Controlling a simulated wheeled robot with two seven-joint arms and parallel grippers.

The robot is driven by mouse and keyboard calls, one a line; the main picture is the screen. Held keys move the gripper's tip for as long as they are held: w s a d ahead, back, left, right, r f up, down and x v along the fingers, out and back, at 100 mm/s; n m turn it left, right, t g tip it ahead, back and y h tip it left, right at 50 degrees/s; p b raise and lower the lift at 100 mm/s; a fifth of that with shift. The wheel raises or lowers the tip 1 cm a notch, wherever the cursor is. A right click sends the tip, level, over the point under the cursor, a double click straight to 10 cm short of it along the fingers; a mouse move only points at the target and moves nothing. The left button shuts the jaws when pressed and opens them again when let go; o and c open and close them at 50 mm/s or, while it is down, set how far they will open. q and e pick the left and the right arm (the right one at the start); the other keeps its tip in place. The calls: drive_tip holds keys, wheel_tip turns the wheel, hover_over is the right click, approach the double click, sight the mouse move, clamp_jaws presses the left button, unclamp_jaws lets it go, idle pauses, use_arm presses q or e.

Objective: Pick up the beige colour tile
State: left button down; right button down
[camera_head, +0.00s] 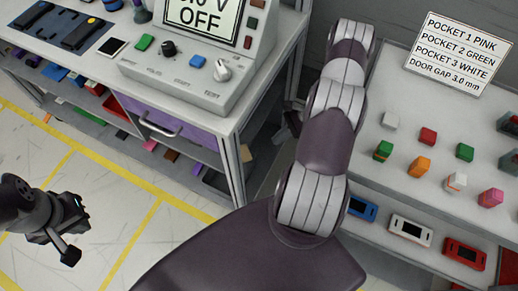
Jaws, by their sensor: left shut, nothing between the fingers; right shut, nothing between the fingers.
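No tile that I can clearly call beige shows. My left gripper (72,232) is at the lower left over the floor, apart from the bench, with nothing held. My own purple and grey arm fills the middle of the view and hides part of the space between the benches.
A purple drawer (165,122) is below. The right bench (400,105) holds several small blocks and a pocket sign (458,55). Floor at lower left is clear.

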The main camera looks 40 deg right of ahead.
sight(246, 154)
drive_tip(key=w+a+f, duration=0.2)
drive_tip(key=a+f, duration=0.1)
drive_tip(key=a, duration=0.3)
drive_tip(key=shift+a+p, duration=0.3)
drive_tip(key=shift+a, duration=0.1)
drive_tip(key=shift+w+a, duration=0.3)
drive_tip(key=shift+a, duration=0.45)
drive_tip(key=shift+w+a, duration=0.25)
drive_tip(key=shift+a, duration=0.5)
drive_tip(key=shift+d, duration=0.1)
